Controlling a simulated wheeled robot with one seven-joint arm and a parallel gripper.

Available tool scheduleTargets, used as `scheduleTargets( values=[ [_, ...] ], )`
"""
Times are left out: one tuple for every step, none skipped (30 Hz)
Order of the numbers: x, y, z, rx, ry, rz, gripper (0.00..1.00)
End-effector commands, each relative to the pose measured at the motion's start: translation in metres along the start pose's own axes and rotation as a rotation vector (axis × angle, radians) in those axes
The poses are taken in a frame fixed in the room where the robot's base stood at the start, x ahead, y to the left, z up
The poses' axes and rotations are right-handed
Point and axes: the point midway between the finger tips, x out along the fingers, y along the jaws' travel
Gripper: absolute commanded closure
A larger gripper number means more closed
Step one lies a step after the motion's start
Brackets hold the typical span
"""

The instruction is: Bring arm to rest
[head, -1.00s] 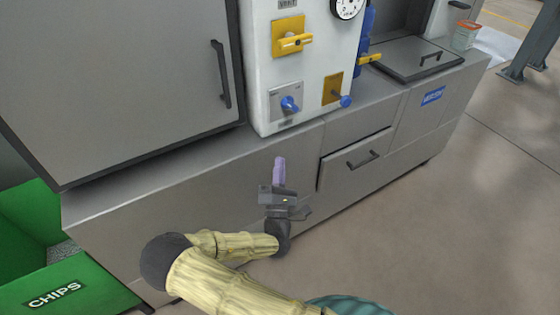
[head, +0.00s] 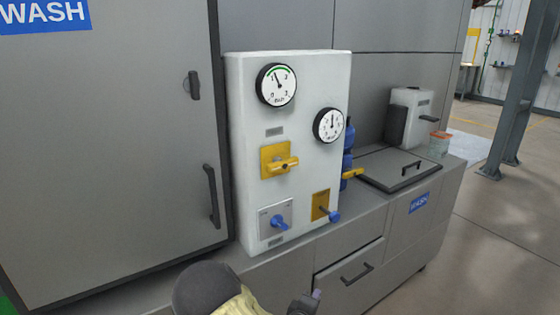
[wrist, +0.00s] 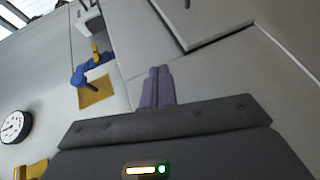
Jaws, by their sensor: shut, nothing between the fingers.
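My gripper (head: 313,298) shows at the bottom of the head view, low in front of the grey cabinet and below the white valve panel (head: 330,170). The gripper appears apart from the panel and the cabinet front.
The panel carries two gauges (head: 277,85), a yellow handle (head: 284,164) and blue knobs (head: 280,222). A drawer with a black handle (head: 357,274) is at lower right. A grey lid (head: 400,170) and a clear cup (head: 439,143) are on the counter.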

Motion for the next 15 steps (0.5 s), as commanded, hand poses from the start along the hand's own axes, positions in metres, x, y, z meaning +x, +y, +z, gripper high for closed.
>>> scheduleTargets(
  values=[
    [0.001, 0.000, 0.009, 0.085, -0.029, -0.078, 1.00],
    [0.000, -0.002, 0.012, 0.131, -0.042, -0.125, 1.00],
    [-0.001, -0.004, 0.017, 0.192, -0.062, -0.187, 1.00],
    [-0.004, -0.005, 0.020, 0.237, -0.076, -0.232, 1.00],
    [-0.006, -0.006, 0.023, 0.281, -0.089, -0.274, 1.00],
    [-0.009, -0.007, 0.026, 0.338, -0.107, -0.332, 1.00],
    [-0.013, -0.006, 0.029, 0.379, -0.121, -0.373, 1.00],
    [-0.017, -0.006, 0.030, 0.420, -0.133, -0.413, 1.00],
    [-0.022, -0.005, 0.033, 0.472, -0.151, -0.465, 1.00],
    [-0.026, -0.004, 0.035, 0.510, -0.164, -0.502, 1.00],
    [-0.031, -0.002, 0.037, 0.547, -0.177, -0.538, 1.00],
    [-0.038, 0.001, 0.040, 0.593, -0.194, -0.586, 1.00],
    [-0.043, 0.004, 0.041, 0.626, -0.207, -0.620, 1.00],
    [-0.049, 0.007, 0.043, 0.658, -0.220, -0.652, 1.00],
    [-0.057, 0.011, 0.046, 0.698, -0.238, -0.694, 1.00]
  ],
)
